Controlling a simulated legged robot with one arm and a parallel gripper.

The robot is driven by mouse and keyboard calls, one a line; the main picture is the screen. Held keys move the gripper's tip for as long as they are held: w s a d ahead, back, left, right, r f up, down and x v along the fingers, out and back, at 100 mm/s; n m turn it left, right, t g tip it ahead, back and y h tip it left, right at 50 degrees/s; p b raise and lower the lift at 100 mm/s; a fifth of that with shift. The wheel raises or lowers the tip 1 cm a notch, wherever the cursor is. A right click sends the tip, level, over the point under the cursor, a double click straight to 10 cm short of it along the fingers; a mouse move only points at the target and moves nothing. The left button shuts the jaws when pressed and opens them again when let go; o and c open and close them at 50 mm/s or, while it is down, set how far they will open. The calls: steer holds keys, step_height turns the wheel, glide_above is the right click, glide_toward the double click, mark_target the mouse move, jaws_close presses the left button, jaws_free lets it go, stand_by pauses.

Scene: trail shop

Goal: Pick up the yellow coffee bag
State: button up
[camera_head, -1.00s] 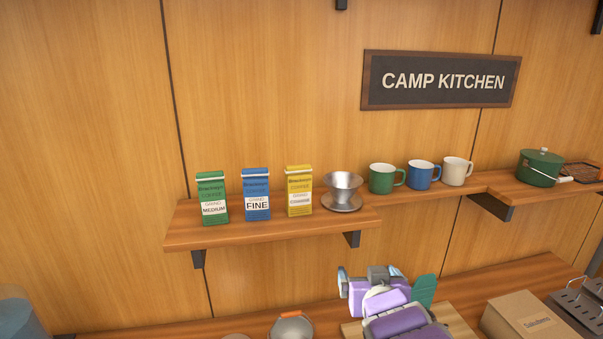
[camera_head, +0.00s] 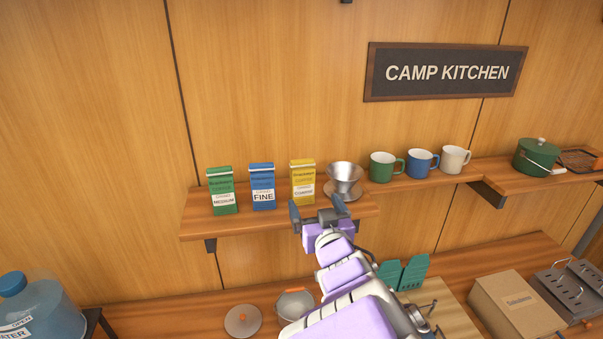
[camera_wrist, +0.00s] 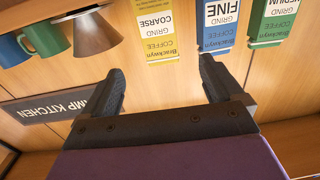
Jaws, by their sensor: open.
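The yellow coffee bag (camera_head: 303,182) stands upright on the wall shelf, labelled coarse, between a blue bag and a metal dripper. My gripper (camera_head: 318,207) is open and empty in front of the shelf, a little below and to the right of the yellow bag. In the wrist view, which is upside down, the yellow bag (camera_wrist: 158,28) lies beyond the gap between the two fingers of my gripper (camera_wrist: 160,80). It appears apart from both fingers.
A blue coffee bag (camera_head: 263,187) and a green one (camera_head: 222,190) stand left of it. The metal dripper (camera_head: 343,178) stands close on its right, then several mugs (camera_head: 421,163). The counter below holds a water jug (camera_head: 40,312), a pot (camera_head: 294,302) and a cardboard box (camera_head: 515,305).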

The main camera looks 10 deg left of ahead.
mark_target(304, 182)
steer(key=p+x, duration=0.6)
steer(key=x, duration=0.1)
steer(key=shift+w+p, duration=0.1)
steer(key=shift+p, duration=0.2)
steer(key=shift+p+x, duration=0.3)
steer(key=shift+x, duration=0.5)
steer(key=shift+p+x, duration=0.6)
steer(key=shift+x, duration=1.65)
steer(key=shift+f, duration=0.1)
steer(key=shift+c, duration=0.4)
steer(key=c, duration=1.1)
